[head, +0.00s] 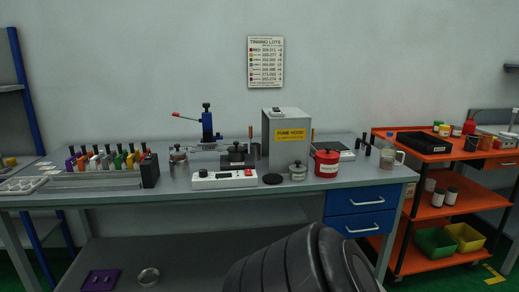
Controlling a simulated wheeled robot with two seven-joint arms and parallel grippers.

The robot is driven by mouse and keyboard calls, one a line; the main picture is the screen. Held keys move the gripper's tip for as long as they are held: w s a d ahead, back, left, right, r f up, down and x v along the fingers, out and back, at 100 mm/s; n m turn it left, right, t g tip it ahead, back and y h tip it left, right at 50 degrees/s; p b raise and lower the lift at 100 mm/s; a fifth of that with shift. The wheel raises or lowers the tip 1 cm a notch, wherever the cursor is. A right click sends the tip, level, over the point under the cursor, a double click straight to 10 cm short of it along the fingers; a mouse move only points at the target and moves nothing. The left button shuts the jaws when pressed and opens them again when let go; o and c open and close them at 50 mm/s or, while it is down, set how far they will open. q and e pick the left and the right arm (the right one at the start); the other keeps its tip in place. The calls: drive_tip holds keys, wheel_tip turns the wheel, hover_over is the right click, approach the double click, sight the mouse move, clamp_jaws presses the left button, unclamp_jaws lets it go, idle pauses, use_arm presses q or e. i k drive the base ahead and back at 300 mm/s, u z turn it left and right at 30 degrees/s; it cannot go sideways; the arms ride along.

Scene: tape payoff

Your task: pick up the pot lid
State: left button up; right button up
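A red pot (326,166) stands toward the right of the grey workbench, with a red lid (326,153) that has a dark knob on top. A small steel pot (298,174) with a knobbed lid stands just left of it. A flat black disc (273,179) lies on the bench left of the steel pot. I cannot tell which of these lids is the pot lid meant. Neither of my grippers shows; only a dark ribbed part of my own arm enters at the bottom, below the bench front.
A grey fume hood (287,137) stands behind the pots. A white control box (224,179) is to their left, a glass jar (388,158) to their right. Bare bench top (335,184) lies in front of the red pot. An orange cart (436,155) stands at the right.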

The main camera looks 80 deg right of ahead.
sight(237, 148)
drive_tip(key=z, duration=2.85)
drive_tip(key=k, duration=0.5)
drive_tip(key=z, duration=0.85)
drive_tip(key=i, duration=0.95)
drive_tip(key=u, duration=1.05)
drive_tip(key=i, duration=1.05)
drive_tip(key=u, duration=1.2)
